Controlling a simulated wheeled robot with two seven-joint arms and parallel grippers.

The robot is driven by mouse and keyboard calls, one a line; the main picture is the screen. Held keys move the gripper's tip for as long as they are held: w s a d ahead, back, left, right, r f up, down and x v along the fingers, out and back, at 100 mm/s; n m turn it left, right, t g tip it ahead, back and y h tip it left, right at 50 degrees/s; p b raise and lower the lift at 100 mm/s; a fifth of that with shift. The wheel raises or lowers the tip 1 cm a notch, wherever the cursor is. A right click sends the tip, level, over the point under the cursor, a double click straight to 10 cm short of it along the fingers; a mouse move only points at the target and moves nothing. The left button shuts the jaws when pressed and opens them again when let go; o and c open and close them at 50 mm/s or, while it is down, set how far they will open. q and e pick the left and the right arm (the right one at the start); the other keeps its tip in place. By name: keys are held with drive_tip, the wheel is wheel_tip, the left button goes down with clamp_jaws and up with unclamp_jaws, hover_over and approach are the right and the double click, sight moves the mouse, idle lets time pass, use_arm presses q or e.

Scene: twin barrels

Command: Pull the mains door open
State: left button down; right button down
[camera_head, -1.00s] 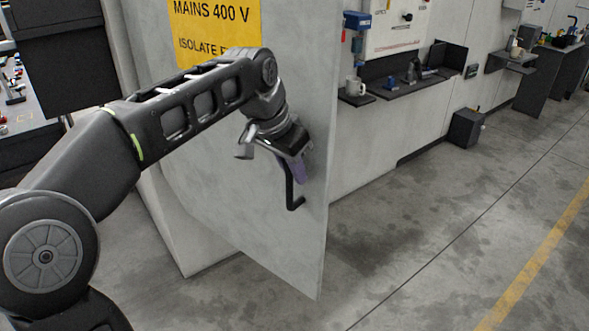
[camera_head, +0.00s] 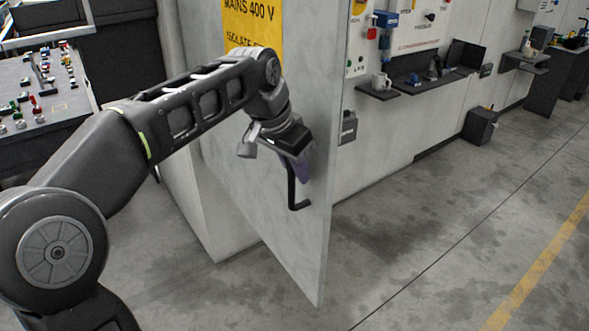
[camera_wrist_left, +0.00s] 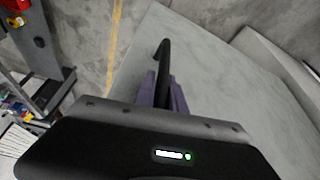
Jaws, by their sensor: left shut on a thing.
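The mains door (camera_head: 262,190) is a grey panel with a yellow sign reading "MAINS 400 V" (camera_head: 252,22). It stands swung out from the cabinet, with its free edge towards the right. A black bar handle (camera_head: 293,192) is on its face near that edge. My left gripper (camera_head: 303,168) is shut on the handle. In the left wrist view the purple fingers (camera_wrist_left: 163,92) close around the handle (camera_wrist_left: 163,55), with the door face (camera_wrist_left: 215,75) behind it. My right gripper is not in view.
A wall to the right carries shelves (camera_head: 425,82) with a mug (camera_head: 381,82) and tools. A dark bin (camera_head: 480,126) stands on the floor. A bench with small parts (camera_head: 40,90) is at the left. The floor right of the door is clear.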

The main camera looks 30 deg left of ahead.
use_arm(q)
drive_tip(key=c, duration=1.8)
unclamp_jaws()
drive_tip(key=shift+s+d+f, duration=0.2)
drive_tip(key=shift+d, duration=0.4)
drive_tip(key=shift+o, duration=0.5)
drive_tip(key=shift+d+r, duration=0.15)
drive_tip(key=shift+a+r, duration=0.1)
drive_tip(key=shift+a, duration=0.15)
drive_tip(key=v, duration=0.7)
drive_tip(key=shift+r, duration=0.4)
drive_tip(key=shift+a, duration=0.1)
drive_tip(key=shift+p, duration=0.35)
